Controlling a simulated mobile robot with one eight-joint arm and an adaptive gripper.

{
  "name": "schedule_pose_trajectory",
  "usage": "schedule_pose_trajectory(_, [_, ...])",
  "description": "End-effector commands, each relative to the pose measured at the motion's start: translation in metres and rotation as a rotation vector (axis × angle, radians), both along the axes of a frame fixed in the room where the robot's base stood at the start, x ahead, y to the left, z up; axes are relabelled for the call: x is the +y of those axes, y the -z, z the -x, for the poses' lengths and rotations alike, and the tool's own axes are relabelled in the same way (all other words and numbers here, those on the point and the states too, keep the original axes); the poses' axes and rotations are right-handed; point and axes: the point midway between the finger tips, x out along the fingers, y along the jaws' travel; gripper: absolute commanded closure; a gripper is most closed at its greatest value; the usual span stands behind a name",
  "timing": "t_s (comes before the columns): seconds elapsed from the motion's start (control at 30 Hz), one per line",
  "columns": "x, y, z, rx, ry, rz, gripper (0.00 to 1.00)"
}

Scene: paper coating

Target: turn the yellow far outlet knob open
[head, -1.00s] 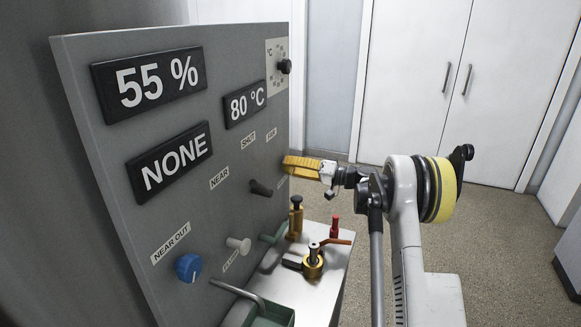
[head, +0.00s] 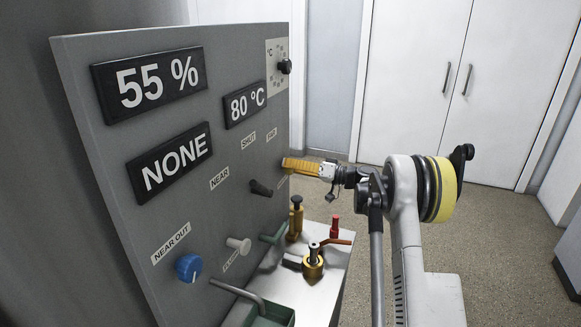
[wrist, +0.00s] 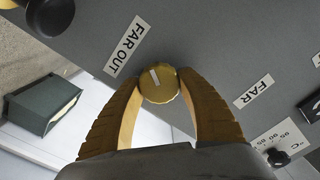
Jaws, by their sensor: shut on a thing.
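The yellow far outlet knob (wrist: 159,84) sits on the grey panel beside the "FAR OUT" label (wrist: 127,47) in the wrist view. A pale pointer mark on it is tilted. My gripper (wrist: 160,90) has its two yellow-brown fingers closed on the knob's sides. In the head view my gripper (head: 290,164) reaches the panel's right edge from the right, and the knob is hidden there behind the fingers.
The floor on the right is clear.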

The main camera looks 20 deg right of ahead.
Motion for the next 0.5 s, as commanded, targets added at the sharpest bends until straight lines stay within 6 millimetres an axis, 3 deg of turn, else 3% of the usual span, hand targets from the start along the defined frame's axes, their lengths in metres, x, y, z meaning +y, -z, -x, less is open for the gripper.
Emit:
schedule_pose_trajectory(0.03, [0.0003,-0.0006,-0.0004,-0.001,0.001,-0.001,0.50])
schedule_pose_trajectory(0.1, [0.0003,-0.0005,-0.0003,-0.001,0.001,-0.001,0.32])
schedule_pose_trajectory(0.5, [-0.0063,-0.0001,0.0053,0.001,0.002,0.000,0.32])
